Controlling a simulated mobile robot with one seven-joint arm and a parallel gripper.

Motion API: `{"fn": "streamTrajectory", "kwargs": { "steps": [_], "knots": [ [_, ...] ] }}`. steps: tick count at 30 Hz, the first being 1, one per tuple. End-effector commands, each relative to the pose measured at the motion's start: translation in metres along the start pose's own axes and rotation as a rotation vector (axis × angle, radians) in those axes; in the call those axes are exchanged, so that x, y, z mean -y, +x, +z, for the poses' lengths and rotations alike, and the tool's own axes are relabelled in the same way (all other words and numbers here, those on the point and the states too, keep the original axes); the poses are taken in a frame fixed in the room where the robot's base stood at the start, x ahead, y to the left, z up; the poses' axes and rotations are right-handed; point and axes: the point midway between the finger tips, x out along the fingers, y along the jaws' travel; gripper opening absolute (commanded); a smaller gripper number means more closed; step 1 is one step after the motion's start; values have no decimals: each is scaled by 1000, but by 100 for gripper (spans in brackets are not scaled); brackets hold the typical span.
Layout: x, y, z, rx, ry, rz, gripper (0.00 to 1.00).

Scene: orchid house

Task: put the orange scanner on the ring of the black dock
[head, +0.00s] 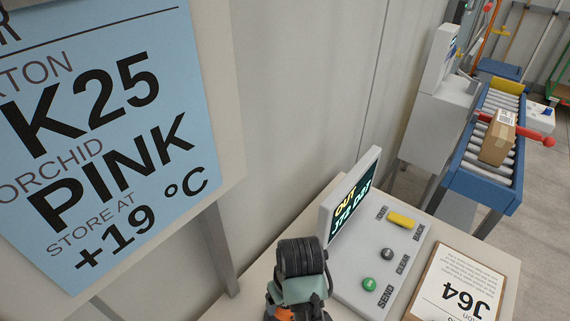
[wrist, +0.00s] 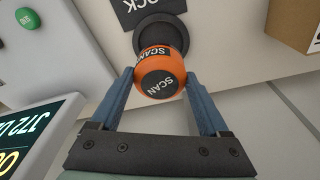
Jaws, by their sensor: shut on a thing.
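The orange scanner (wrist: 179,66) is a round orange body with black faces marked SCAN. It sits between the two blue fingers of my gripper (wrist: 159,74), which is shut on it. The black dock (wrist: 151,35) shows as a dark ring just beyond the scanner in the wrist view, beside a black label. The scanner overlaps the near edge of the ring in the picture and hides part of it. I cannot tell whether they touch. In the head view my arm covers this spot, and the dock is not visible.
A grey control panel (head: 373,262) with a lit screen, a yellow button and round buttons stands on the table. A blue roller conveyor (head: 480,175) carries a carton (head: 497,140) farther back. A blue sign (head: 100,130) hangs at left.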

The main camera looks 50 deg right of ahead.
Motion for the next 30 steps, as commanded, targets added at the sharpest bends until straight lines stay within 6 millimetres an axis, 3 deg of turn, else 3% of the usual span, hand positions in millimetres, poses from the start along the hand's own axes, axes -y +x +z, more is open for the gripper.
{"fn": "streamTrajectory", "kwargs": {
  "steps": [3, 15, 29, 30],
  "knots": [
    [1, 23, 4, 3, 0, -2, 16],
    [1, 71, 11, 1, 0, -1, 16],
    [1, 81, 12, -1, 0, 0, 16],
    [1, 80, 12, -1, 0, 0, 86]
  ]
}}
